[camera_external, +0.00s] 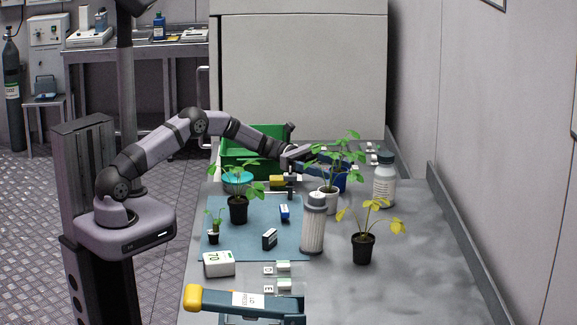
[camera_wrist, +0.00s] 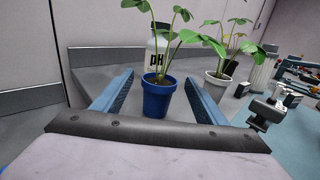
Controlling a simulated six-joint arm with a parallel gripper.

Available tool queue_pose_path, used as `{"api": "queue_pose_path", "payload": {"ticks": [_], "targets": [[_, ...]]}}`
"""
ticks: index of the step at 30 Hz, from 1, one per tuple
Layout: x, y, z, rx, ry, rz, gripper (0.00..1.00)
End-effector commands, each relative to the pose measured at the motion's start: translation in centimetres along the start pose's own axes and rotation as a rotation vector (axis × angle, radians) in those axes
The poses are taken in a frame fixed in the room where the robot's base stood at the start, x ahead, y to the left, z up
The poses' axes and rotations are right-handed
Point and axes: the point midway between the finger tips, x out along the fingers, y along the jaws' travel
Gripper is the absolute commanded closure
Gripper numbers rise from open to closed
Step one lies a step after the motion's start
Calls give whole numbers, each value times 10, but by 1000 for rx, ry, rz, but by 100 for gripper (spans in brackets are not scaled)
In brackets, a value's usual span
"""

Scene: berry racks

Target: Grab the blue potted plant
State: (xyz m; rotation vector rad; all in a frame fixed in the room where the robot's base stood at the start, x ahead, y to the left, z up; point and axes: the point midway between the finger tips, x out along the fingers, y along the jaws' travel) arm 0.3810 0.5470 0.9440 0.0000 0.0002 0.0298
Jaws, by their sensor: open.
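The blue potted plant (camera_wrist: 157,99) stands upright between the two open fingers of my gripper (camera_wrist: 159,77) in the wrist view. Gaps show between the pot and both fingers, and nothing is gripped. In the external view my gripper (camera_external: 322,170) reaches across the bench to the blue pot (camera_external: 341,183). That white pot stands just right of my right finger in the wrist view (camera_wrist: 215,87).
A white bottle (camera_external: 384,186), labelled pH in the wrist view (camera_wrist: 154,57), stands behind the blue pot. A green crate (camera_external: 233,157), a white cylinder (camera_external: 313,230), a yellow-leafed plant (camera_external: 363,246) and other black-potted plants share the bench. The bench's right front is clear.

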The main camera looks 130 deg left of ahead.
Motion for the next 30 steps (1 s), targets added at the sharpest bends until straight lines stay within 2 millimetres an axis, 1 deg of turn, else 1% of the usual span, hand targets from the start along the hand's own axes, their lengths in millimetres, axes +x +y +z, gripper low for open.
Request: {"api": "queue_pose_path", "payload": {"ticks": [1, 6, 14, 17, 18, 20, 30], "targets": [[7, 0, 1, -1, 0, -2, 34], [20, 0, 0, 0, 0, -1, 34], [21, 0, 0, 0, 0, 0, 34], [21, 0, 0, 0, 0, 0, 55], [21, 0, 0, 0, 0, 0, 65], [21, 0, 0, 0, 0, 0, 79], [21, 0, 3, 1, -1, 0, 80]]}}
